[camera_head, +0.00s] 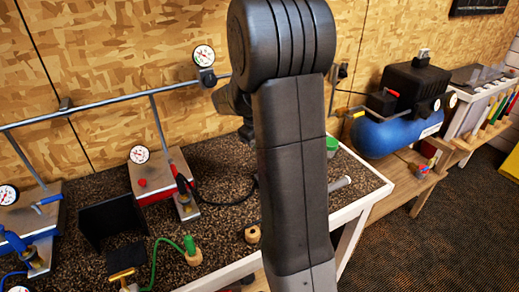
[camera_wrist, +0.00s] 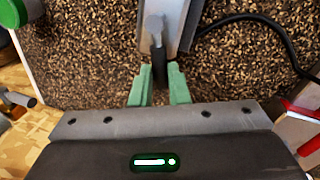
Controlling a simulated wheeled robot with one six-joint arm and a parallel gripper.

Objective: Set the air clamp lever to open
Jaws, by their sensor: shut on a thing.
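In the wrist view, a dark lever (camera_wrist: 159,68) stands at the end of a grey metal clamp body (camera_wrist: 175,22). The two green fingers of my gripper (camera_wrist: 160,88) are shut on the lever, one on each side of it. In the head view my arm covers the middle of the bench, and the gripper, the held lever and most of that clamp are hidden behind it. I cannot tell the lever's set position.
A speckled bench (camera_head: 225,175) carries a red-based station (camera_head: 156,194) and a blue-handled one (camera_head: 40,215) to the left. A green cup (camera_head: 332,143) stands right of my arm. A blue compressor tank (camera_head: 385,135) is farther right. A black hose (camera_wrist: 265,22) curves beside the clamp.

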